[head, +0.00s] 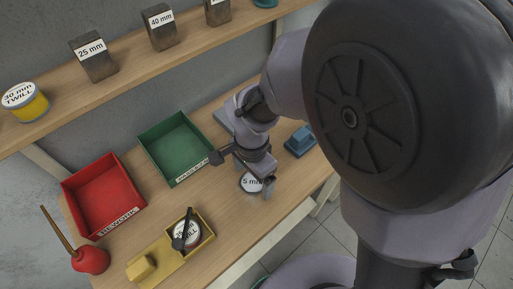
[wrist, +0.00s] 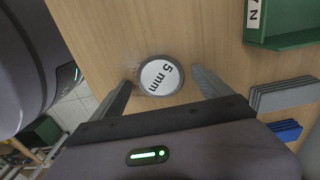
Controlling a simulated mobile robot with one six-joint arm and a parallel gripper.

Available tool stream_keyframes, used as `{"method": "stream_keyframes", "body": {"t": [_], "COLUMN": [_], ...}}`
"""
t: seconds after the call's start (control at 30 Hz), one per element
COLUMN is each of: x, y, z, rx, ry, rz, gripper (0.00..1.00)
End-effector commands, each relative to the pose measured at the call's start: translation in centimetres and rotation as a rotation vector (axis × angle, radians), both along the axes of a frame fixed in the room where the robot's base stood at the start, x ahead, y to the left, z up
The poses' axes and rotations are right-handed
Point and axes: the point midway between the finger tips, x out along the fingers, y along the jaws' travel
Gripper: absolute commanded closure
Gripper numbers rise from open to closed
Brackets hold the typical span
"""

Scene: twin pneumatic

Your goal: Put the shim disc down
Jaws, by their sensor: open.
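The shim disc (wrist: 160,75) is a round grey disc with a white face marked "5 mm". It appears to lie flat on the wooden bench top, and it also shows in the head view (head: 250,183), partly covered by my gripper. My gripper (wrist: 165,88) is open, with one finger on each side of the disc. There seems to be a gap between each finger and the disc's rim. In the head view my gripper (head: 257,188) is low over the bench near its front edge.
A green tray (head: 147,146) and a red tray marked "REWORK" (head: 70,202) stand at the back. A yellow holder (head: 207,236) with a labelled disc and dark handle lies left of my gripper. A blue block (head: 300,140) is to the right. A red oil can (head: 90,261) stands far left.

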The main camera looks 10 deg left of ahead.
Motion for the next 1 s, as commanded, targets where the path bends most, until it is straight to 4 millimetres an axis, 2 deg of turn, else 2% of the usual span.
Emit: {"method": "stream_keyframes", "body": {"t": [0.03, 0.07, 0.4, 0.67, 0.93, 1.0], "x": [0.0, 0.0, 0.0, 0.0, 0.1, -0.7], "y": [0.0, 0.0, 0.0, 0.0, 0.1, -0.9], "z": [-0.1, -0.1, -0.1, 0.4, 4.1, 4.0], "rx": [0.000, 0.000, 0.000, 0.000, 0.002, 0.001], "ry": [0.000, 0.000, 0.000, 0.000, -0.002, 0.001], "rz": [0.000, 0.000, 0.000, 0.000, 0.000, -0.001], "gripper": [0.11, 0.17, 0.84, 0.84, 0.84, 0.84]}}
